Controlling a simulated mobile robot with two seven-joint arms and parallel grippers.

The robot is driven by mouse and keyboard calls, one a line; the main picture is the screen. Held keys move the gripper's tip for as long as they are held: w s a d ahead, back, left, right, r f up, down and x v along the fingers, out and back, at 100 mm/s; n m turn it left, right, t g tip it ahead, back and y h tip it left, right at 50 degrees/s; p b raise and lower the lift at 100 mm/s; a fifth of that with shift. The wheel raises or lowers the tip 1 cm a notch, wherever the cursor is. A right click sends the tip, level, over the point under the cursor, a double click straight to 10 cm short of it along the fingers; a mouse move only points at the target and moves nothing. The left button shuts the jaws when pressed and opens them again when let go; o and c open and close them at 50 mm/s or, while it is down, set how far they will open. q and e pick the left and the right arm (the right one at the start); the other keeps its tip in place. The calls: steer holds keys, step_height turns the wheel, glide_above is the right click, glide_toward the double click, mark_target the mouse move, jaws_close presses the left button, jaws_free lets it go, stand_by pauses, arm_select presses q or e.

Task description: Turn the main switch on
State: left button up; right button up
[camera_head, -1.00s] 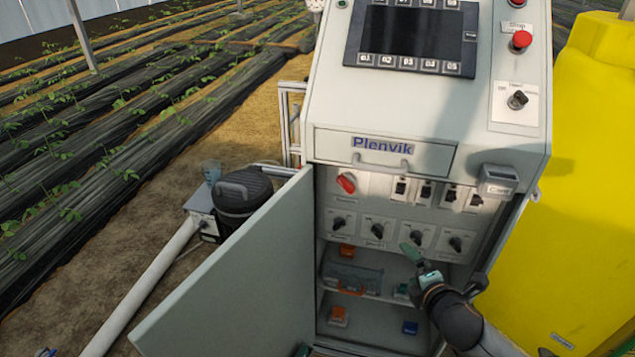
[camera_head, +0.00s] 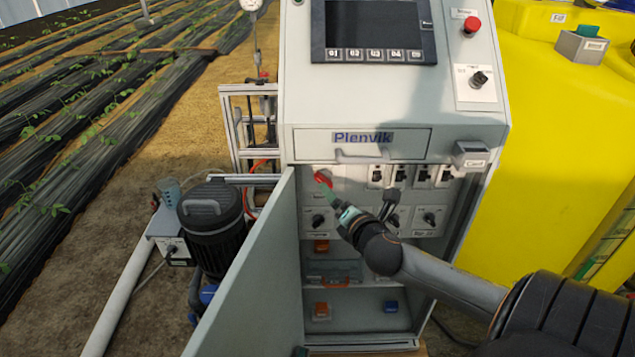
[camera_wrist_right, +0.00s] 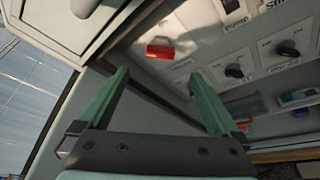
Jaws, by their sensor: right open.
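The main switch, a red rotary handle (camera_head: 322,178), sits at the upper left of the switch panel inside the open cabinet (camera_head: 410,122). Its handle looks slanted in the head view. In the wrist view the red handle (camera_wrist_right: 160,48) lies ahead of the fingertips, between their lines. My right gripper (camera_head: 331,188) has green fingers and is just below and in front of the switch. In the wrist view the right gripper (camera_wrist_right: 158,76) is open and empty, with a gap to the handle. My left gripper does not show clearly.
The cabinet door (camera_head: 252,275) stands open on the left. Black rotary switches (camera_head: 429,218) and breakers (camera_head: 423,174) share the panel. A drawer front with a handle (camera_head: 362,156) is above. A yellow tank (camera_head: 545,150) stands right, a dark pump (camera_head: 212,222) left.

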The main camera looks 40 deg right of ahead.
mark_target(325, 180)
steer(key=x, duration=1.1)
steer(key=shift+w+d+f, duration=0.1)
steer(key=shift+w+f, duration=0.05)
steer(key=shift+w, duration=0.15)
steer(key=c, duration=1.4)
steer(key=shift+o, duration=0.2)
